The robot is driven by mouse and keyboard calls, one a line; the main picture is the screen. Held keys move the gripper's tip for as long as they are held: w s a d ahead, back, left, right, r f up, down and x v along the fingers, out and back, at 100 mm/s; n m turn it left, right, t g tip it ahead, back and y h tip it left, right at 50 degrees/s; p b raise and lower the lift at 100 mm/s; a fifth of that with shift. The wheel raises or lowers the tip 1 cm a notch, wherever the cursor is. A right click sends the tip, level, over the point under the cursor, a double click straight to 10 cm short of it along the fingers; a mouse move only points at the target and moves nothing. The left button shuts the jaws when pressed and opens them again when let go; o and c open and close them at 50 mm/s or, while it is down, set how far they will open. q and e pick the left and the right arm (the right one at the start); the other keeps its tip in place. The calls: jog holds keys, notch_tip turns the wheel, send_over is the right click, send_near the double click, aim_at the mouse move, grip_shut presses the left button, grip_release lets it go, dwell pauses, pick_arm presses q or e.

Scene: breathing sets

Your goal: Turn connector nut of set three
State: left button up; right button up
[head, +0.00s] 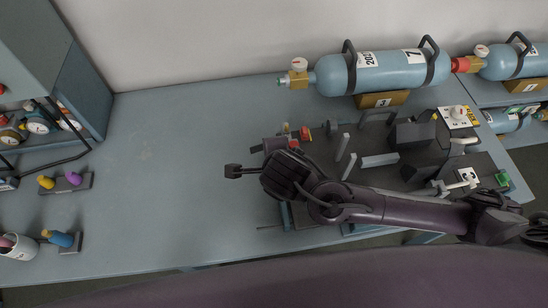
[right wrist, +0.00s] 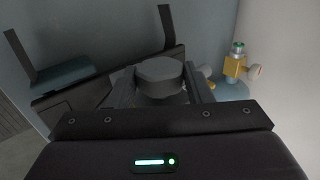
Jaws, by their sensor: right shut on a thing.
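My right arm reaches in from the right in the head view. Its dark hand (head: 288,172) is low over the left end of the breathing set on the table. In the right wrist view, the right gripper (right wrist: 162,85) is shut on a grey round nut (right wrist: 160,70), with one finger on each side of it. The hand hides the nut in the head view. The set's dark backplate (head: 425,165) lies to the right, partly behind my arm. I cannot read a set number on it. My left gripper is not in view.
A blue cylinder (head: 388,72) marked 7 lies at the wall, with a brass valve (head: 298,78) at its left end. The valve also shows in the right wrist view (right wrist: 236,66). A shelf unit (head: 50,70) stands at the left. The table's middle left (head: 160,170) is clear.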

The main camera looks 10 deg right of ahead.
jog(key=o, duration=1)
jog(key=shift+s+r, duration=0.2)
jog(key=shift+r, duration=0.1)
jog(key=b+v, duration=0.2)
jog(key=v, duration=0.5)
jog(key=shift+b, duration=0.35)
